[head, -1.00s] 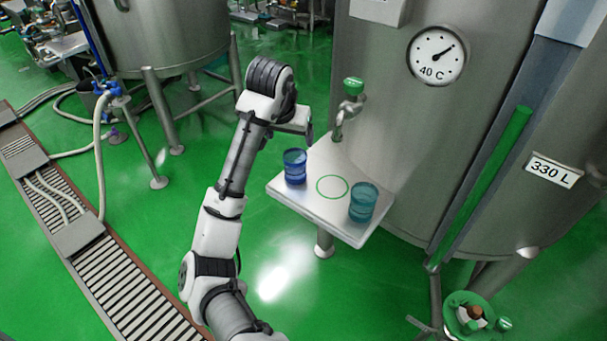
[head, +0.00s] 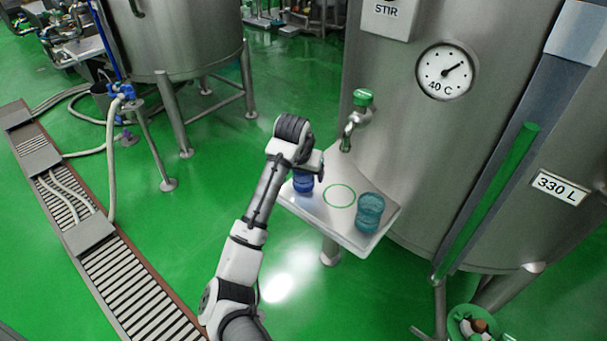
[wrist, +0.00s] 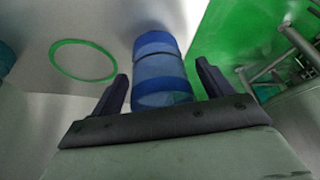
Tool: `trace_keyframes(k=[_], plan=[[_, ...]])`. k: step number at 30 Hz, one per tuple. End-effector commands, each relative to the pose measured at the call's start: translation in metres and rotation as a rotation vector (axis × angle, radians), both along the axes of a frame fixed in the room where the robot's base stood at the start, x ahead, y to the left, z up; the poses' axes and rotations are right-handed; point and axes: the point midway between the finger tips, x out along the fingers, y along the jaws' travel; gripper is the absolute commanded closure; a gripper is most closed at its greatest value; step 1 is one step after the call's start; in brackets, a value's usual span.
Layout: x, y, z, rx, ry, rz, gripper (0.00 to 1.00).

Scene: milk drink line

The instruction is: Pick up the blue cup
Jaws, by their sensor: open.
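The blue cup (head: 303,183) stands on the left side of a small metal shelf, partly hidden behind my gripper in the head view. In the wrist view the blue cup (wrist: 160,72) lies between the two open fingers of my gripper (wrist: 163,82), with a gap on each side. My gripper (head: 308,166) is open and holds nothing. A teal cup (head: 370,212) stands on the right side of the shelf.
The metal shelf (head: 340,223) carries an empty green ring (head: 339,196) between the cups. A tap with a green knob (head: 362,98) juts out above the shelf from the large steel tank (head: 410,140). Open green floor lies left of the shelf.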

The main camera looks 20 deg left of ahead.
Motion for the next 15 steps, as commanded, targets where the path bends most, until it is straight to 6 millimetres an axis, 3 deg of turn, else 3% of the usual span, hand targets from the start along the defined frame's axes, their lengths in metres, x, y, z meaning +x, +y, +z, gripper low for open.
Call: trace_keyframes(k=[5,12,15], plan=[[0.007,0.001,-0.016,0.001,0.0,0.0,0.21],[0.008,0.001,-0.019,0.001,-0.001,0.0,0.21],[0.008,0.001,-0.018,0.0,-0.001,0.0,0.33]])
